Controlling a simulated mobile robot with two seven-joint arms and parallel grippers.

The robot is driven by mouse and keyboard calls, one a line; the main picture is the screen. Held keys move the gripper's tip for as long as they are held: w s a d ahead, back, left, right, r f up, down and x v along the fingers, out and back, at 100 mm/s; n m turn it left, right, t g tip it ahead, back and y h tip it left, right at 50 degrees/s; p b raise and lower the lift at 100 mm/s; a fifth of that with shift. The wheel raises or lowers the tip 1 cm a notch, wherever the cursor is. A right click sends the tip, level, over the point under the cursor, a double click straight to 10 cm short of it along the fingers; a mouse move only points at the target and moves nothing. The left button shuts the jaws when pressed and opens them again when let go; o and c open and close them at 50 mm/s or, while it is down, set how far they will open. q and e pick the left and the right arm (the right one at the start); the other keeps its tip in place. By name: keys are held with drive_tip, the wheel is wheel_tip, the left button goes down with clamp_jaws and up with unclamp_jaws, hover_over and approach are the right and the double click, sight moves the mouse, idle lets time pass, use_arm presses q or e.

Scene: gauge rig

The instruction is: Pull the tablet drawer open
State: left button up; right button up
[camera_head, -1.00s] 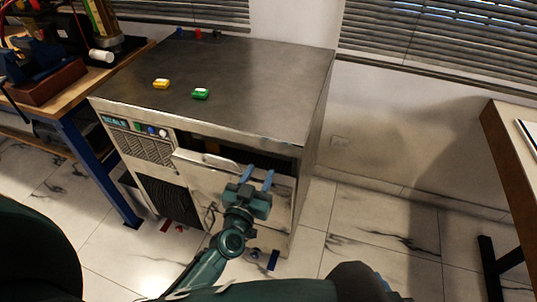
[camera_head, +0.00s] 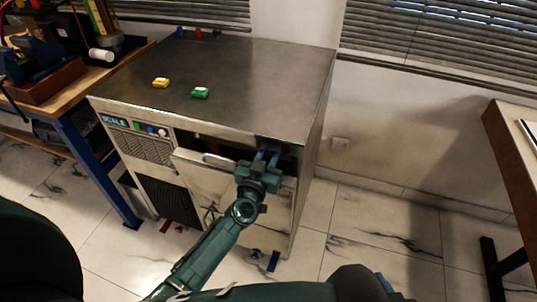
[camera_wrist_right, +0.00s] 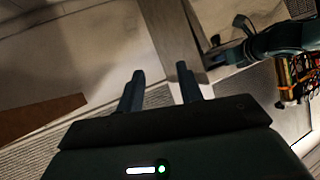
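A steel cabinet (camera_head: 225,75) stands in the middle of the head view. Its metal front panel (camera_head: 205,183), with a pale handle (camera_head: 217,159) near the top, stands out from the body, with a dark gap above and behind it. I cannot tell for sure whether this panel is the tablet drawer's front. My left gripper (camera_head: 266,156) is at the gap near the panel's upper right, right of the handle. Its two fingers are apart, with nothing visible between them; the tips are in shadow. My right gripper (camera_wrist_right: 159,88) is open and empty in the right wrist view.
A cluttered workbench (camera_head: 118,76) stands close on the left. Another table (camera_head: 515,165) is at the right edge. The tiled floor (camera_head: 385,228) between is clear.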

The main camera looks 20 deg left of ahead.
use_arm(q)
clamp_jaws()
use_arm(e)
drive_tip(key=shift+f, duration=0.1)
